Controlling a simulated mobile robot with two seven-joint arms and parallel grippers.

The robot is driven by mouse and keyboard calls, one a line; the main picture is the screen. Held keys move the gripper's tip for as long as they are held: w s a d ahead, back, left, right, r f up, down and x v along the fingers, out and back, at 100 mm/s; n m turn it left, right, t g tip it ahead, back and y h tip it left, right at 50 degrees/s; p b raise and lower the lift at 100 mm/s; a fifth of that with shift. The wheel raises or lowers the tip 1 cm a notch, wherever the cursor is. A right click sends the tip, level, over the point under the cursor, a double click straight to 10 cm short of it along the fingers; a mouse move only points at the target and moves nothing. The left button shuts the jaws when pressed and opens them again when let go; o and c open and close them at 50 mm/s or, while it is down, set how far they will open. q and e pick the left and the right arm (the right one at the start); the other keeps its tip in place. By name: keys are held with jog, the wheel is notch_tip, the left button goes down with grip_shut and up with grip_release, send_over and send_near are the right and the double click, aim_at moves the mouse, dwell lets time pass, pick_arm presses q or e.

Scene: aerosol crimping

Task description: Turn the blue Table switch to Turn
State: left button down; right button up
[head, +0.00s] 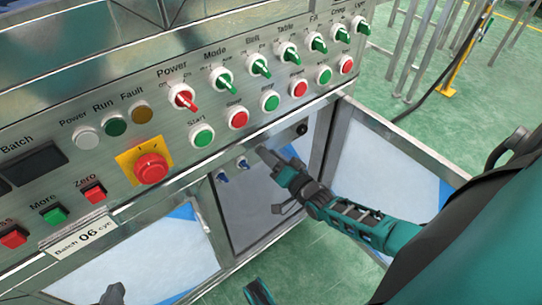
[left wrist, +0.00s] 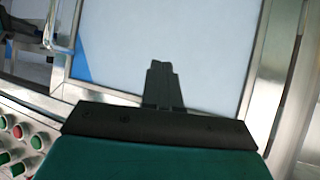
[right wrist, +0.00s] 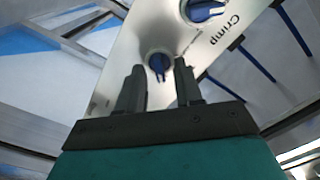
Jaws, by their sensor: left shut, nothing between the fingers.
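Two small blue switches, one on the left (head: 222,176) and one on the right (head: 243,163), sit on the lower metal panel in the head view. My right gripper (head: 264,152) is just right of the right one. In the right wrist view, a blue switch (right wrist: 158,62) appears between the open fingertips of this gripper (right wrist: 159,68); contact cannot be told. Another blue switch (right wrist: 204,10) beside it is labelled Crimp. The other's label is not readable. My left gripper (head: 112,294) is low at the left; its fingers (left wrist: 160,65) are shut and empty.
The upper panel holds several buttons and green switches, including one labelled Table (head: 287,51), and a red emergency button (head: 151,168) on a yellow plate. A black handle (head: 288,203) is by the lower door. Green floor (head: 300,275) is open in front.

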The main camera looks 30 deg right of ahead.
jog(key=shift+s, duration=0.1)
pick_arm(q)
jog(key=shift+s+a+r+p, duration=0.2)
jog(key=shift+a+r+p, duration=0.4)
jog(key=shift+p, duration=1)
pick_arm(e)
jog(key=s+d, duration=0.1)
jog(key=s, duration=1.1)
jog(key=shift+s, duration=0.35)
pick_arm(q)
jog(key=shift+d+r, duration=0.15)
jog(key=shift+r, duration=0.1)
jog(key=shift+f, duration=0.2)
jog(key=shift+s, duration=0.1)
